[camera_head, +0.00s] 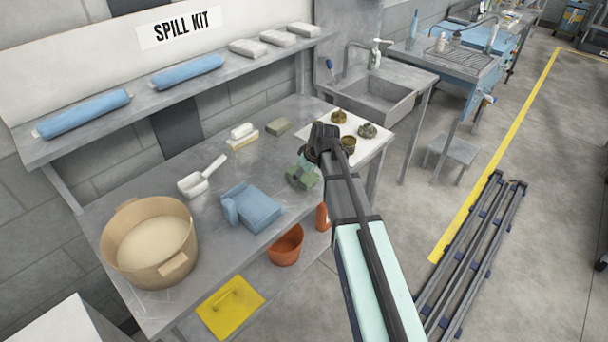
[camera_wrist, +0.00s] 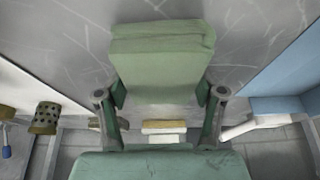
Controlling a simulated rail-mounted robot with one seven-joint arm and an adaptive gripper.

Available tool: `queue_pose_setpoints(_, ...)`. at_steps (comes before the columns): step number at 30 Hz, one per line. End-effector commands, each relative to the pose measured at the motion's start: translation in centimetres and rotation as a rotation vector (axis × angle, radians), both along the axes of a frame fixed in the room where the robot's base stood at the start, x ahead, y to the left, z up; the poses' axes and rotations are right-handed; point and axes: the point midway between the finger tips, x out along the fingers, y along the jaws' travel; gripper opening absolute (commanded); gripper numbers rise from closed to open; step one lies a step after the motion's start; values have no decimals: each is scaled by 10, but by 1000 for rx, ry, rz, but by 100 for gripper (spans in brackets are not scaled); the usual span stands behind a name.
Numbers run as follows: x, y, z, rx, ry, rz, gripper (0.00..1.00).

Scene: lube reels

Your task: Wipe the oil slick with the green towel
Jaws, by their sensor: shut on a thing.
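The green towel (camera_head: 302,178) is folded and hangs below my gripper (camera_head: 312,160), over the right part of the metal table. In the wrist view my gripper (camera_wrist: 161,100) is shut on the green towel (camera_wrist: 160,62), with one finger at each side of it. I cannot tell whether the towel touches the tabletop. I cannot make out an oil slick in either view; the arm and towel hide part of the table.
A blue folded towel (camera_head: 252,207), a white scoop (camera_head: 202,177), a brush (camera_head: 242,137) and a tan tub (camera_head: 150,240) stand on the table (camera_head: 155,190). Metal parts, including a mesh cup (camera_wrist: 46,118), sit on a white sheet (camera_head: 372,146). A shelf (camera_head: 150,95) overhangs the back.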

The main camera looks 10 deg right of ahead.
Motion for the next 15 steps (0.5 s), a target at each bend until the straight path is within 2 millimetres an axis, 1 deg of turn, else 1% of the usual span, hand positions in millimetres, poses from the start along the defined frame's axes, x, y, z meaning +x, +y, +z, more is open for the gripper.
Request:
queue_pose_setpoints(1, 1, 0, 20, 0, -5, 0, 35)
queue_pose_setpoints(15, 1, 1, 61, 0, -4, 2, 35)
